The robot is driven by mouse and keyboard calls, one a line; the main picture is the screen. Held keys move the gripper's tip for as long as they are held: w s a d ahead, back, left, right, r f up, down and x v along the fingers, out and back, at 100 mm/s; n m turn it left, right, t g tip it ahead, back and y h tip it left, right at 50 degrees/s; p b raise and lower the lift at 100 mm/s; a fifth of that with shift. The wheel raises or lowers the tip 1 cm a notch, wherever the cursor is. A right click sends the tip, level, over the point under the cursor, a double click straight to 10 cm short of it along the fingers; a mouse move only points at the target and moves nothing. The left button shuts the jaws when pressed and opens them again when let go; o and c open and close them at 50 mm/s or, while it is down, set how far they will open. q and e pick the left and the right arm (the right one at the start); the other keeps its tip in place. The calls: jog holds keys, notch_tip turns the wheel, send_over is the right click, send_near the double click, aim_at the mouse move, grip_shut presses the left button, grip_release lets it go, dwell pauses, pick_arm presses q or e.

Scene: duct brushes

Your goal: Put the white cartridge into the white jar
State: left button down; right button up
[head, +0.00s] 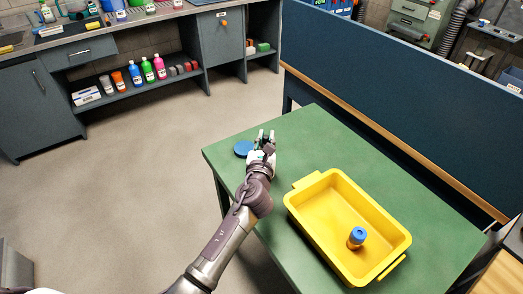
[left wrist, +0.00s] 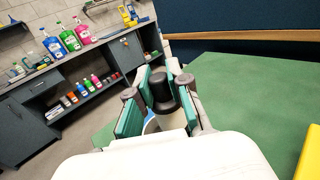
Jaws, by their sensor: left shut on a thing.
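My left gripper (head: 267,134) is over the far left part of the green table. It is shut on a dark cylindrical piece (left wrist: 163,90), which sits between its green pads in the left wrist view. A small patch of white and blue shows below the piece; I cannot tell whether it is part of the piece or something under it. I cannot make out a separate white cartridge or the white jar; the hand hides the spot beneath it. My right gripper is out of view.
The green table (head: 310,135) has free room behind and right of the gripper. A yellow tray (head: 309,234) stands at the front right, holding an orange bottle with a blue cap (head: 357,237). A dark blue partition (head: 390,85) runs along the table's far side.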

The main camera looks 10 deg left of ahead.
aim_at(261, 149)
pick_arm(q)
jog(key=shift+w+a+f, duration=0.25)
jog(key=shift+a+f, duration=0.25)
jog(key=shift+a, duration=0.15)
notch_tip(261, 149, down, 4)
jog(key=shift+r+b, duration=0.2)
jog(key=shift+b, duration=1)
jog(key=shift+f, duration=0.25)
jog(key=shift+r, duration=0.1)
jog(key=shift+f+b, duration=0.55)
jog(key=shift+f, duration=0.1)
jog(key=c, duration=1.1)
grip_release()
